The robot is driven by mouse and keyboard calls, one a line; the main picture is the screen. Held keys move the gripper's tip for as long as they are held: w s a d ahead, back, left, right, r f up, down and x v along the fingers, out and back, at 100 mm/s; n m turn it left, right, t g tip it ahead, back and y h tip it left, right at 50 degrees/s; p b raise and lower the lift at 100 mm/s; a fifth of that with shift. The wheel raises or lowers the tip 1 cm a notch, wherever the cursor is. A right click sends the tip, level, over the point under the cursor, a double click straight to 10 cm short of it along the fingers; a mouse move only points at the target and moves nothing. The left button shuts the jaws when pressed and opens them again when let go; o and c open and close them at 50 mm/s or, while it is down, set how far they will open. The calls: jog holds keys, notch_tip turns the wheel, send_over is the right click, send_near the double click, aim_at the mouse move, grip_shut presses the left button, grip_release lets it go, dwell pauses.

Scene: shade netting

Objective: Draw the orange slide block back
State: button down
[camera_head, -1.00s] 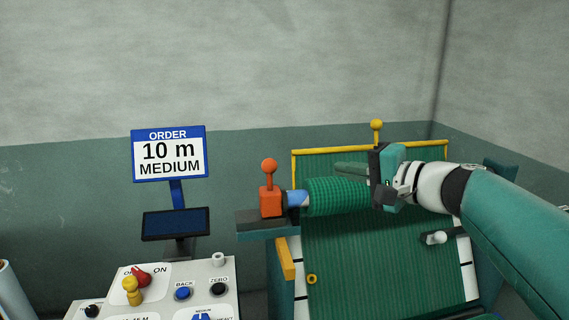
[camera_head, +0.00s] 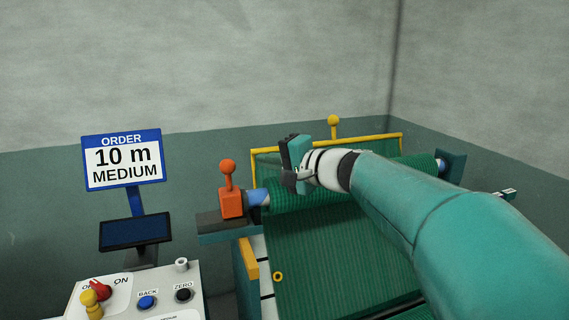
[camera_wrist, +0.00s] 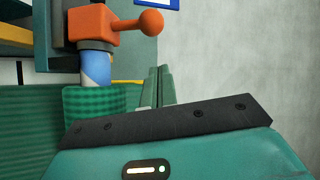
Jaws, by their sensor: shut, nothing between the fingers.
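The orange slide block (camera_head: 231,204) sits on a dark rail at the left end of the netting roll, with an orange ball-topped handle rising from it. A blue core end (camera_head: 258,198) lies against its right side. In the wrist view the block (camera_wrist: 92,25) is at the upper left, its ball handle pointing right. My gripper (camera_wrist: 158,88) shows two teal fingers close together, shut and empty, below the ball and apart from it. In the head view my gripper (camera_head: 295,160) is above the roll, right of the block; its fingers are mostly hidden behind the hand.
The green netting roll (camera_head: 310,195) and netting sheet (camera_head: 340,250) lie under my arm. A yellow frame (camera_head: 370,141) with a yellow knob stands behind. The order sign (camera_head: 122,160), dark screen (camera_head: 135,232) and control panel (camera_head: 150,290) are at left.

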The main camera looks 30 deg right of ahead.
jog(key=a, duration=0.1)
jog(key=w+a, duration=0.1)
jog(key=w+a+f, duration=0.1)
jog(key=a, duration=0.1)
jog(key=a, duration=0.4)
jog(key=shift+w+a+r, duration=0.1)
jog(key=shift+w+a, duration=0.3)
dwell(0.3)
